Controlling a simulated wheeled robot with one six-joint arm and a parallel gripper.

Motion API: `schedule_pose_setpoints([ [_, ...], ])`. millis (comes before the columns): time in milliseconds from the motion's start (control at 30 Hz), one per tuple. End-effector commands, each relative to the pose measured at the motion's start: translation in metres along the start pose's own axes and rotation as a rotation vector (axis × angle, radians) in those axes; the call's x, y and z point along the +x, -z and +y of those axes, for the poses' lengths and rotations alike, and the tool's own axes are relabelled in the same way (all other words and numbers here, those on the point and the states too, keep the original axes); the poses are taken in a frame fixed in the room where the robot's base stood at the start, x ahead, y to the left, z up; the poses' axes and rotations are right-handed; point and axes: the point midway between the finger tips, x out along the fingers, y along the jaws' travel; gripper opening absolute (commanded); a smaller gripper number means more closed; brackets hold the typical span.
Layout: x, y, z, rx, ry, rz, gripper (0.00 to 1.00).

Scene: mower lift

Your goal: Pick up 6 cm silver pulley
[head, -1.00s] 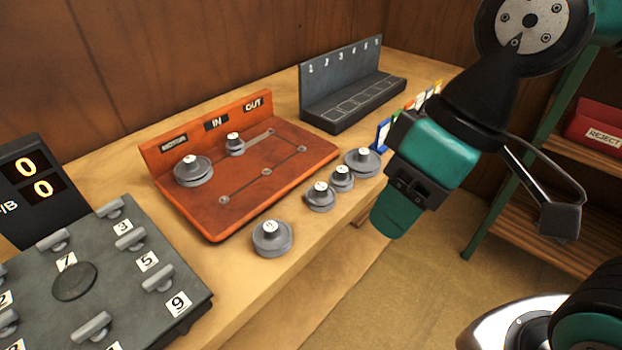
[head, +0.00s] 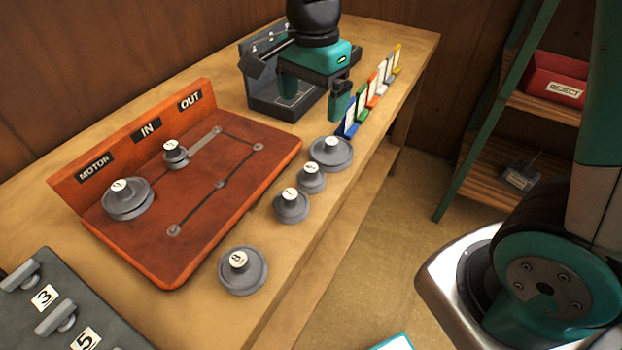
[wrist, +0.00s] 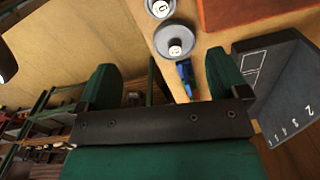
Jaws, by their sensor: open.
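Several silver-grey pulleys with white number labels lie on the bench: a front one marked 8 (head: 243,272), a smaller one (head: 291,207), another small one (head: 311,179) and a wide one (head: 331,155). Two more sit on the orange board, a wide one (head: 128,201) at MOTOR and a small one (head: 176,156) at IN. I cannot tell which is 6 cm. My gripper (head: 317,100) is open and empty over the far bench, beyond the loose pulleys. In the wrist view a wide pulley (wrist: 177,36) lies past the open fingertips, partly beside a second pulley (wrist: 159,8).
The orange board (head: 240,190) fills the bench middle. A dark numbered rack (head: 258,90) stands behind my gripper. Coloured cards (head: 372,92) stand along the right bench edge. A shelf with a red REJECT bin (head: 556,80) is at right. The grey numbered panel (head: 60,310) is at front left.

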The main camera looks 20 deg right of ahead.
Motion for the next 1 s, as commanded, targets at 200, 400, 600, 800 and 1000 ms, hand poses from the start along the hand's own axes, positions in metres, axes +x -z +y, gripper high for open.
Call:
schedule_pose_setpoints([
  [200, 0.028, 0.007, -0.004, 0.102, -0.016, 0.015, 0.93],
  [400, 0.073, 0.008, -0.003, 0.1, -0.017, 0.014, 0.93],
  [600, 0.112, 0.008, -0.003, 0.099, -0.014, 0.014, 0.93],
  [800, 0.127, 0.008, -0.003, 0.098, -0.011, 0.014, 0.93],
  [1000, 0.152, 0.003, 0.0, 0.098, -0.015, 0.013, 0.93],
])
